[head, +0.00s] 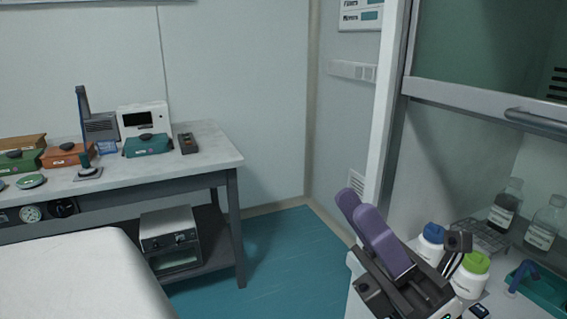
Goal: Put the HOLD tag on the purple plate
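I cannot make out a HOLD tag or a purple plate in the head view. My arm, with purple and black links, reaches in at the lower right. The dark end of it that looks like my gripper (457,246) is in front of the hood's work surface, between a blue-capped bottle (431,243) and a green-capped bottle (471,275). Its fingers are too small and overlapped to tell whether they are open or shut, and I see nothing clearly held.
A grey bench (208,160) at left carries boxes, a white instrument (145,119) and a green round dish (31,181). At right, the hood holds a wire rack (481,237), brown-and-clear bottles (506,205) and a green tray (545,292). Blue floor (290,255) lies clear between.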

